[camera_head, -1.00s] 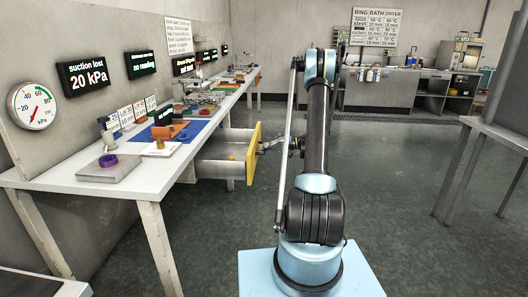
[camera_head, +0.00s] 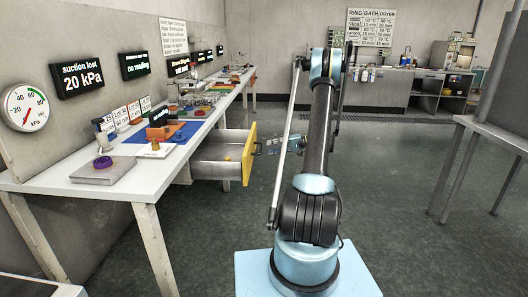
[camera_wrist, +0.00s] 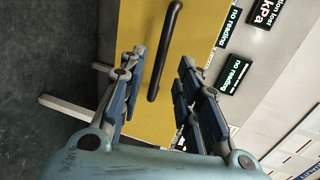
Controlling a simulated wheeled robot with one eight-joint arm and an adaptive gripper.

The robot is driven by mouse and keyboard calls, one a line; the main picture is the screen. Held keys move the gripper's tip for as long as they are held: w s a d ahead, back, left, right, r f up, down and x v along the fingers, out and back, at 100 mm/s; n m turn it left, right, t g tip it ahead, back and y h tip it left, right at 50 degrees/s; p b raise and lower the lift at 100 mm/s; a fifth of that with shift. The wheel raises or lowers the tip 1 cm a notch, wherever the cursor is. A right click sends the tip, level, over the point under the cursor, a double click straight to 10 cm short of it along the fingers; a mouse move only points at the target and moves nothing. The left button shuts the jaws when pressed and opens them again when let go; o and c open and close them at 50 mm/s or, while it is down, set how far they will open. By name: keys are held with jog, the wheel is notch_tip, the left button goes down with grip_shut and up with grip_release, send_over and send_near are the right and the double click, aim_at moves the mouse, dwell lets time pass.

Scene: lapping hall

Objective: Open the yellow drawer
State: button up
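The yellow drawer (camera_head: 249,155) stands pulled out of the white bench on the left, with its grey inside and a small yellowish item in it showing. Its yellow front fills the middle of the wrist view (camera_wrist: 183,30). The black bar handle (camera_wrist: 164,50) on that front appears in the gap between my fingers. My gripper (camera_wrist: 163,62) is open, with its blue-grey fingers spread on both sides of the handle and not closed on it.
The white bench (camera_head: 125,190) runs along the left wall, with a grey block (camera_head: 104,171), a purple ring (camera_head: 103,162) and a blue mat (camera_head: 180,133) on top. A grey table (camera_head: 490,132) stands at the right. The floor right of the drawer is clear.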

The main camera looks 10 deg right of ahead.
jog(key=v, duration=0.4)
jog(key=shift+s+d, duration=0.1)
jog(key=shift+d, duration=0.3)
jog(key=s+a+r+h, duration=0.3)
jog(key=s+a+r, duration=0.4)
jog(key=r, duration=0.2)
jog(key=s+a+r+g+h, duration=0.1)
jog(key=s+a+r+h, duration=0.15)
jog(key=s, duration=0.45)
jog(key=s+a+r+g+h, duration=0.1)
jog(key=s+a+r+h, duration=0.15)
jog(key=s, duration=0.35)
jog(key=s+f+n+h, duration=0.1)
jog(key=s+f+h, duration=0.15)
jog(key=s, duration=1.45)
jog(key=s+d+f+h, duration=0.2)
jog(key=s+f, duration=0.1)
jog(key=s, duration=0.3)
jog(key=s+d+f+n+t+h, duration=0.1)
jog(key=s+d+f+h, duration=0.2)
jog(key=s, duration=0.3)
jog(key=shift+f, duration=0.15)
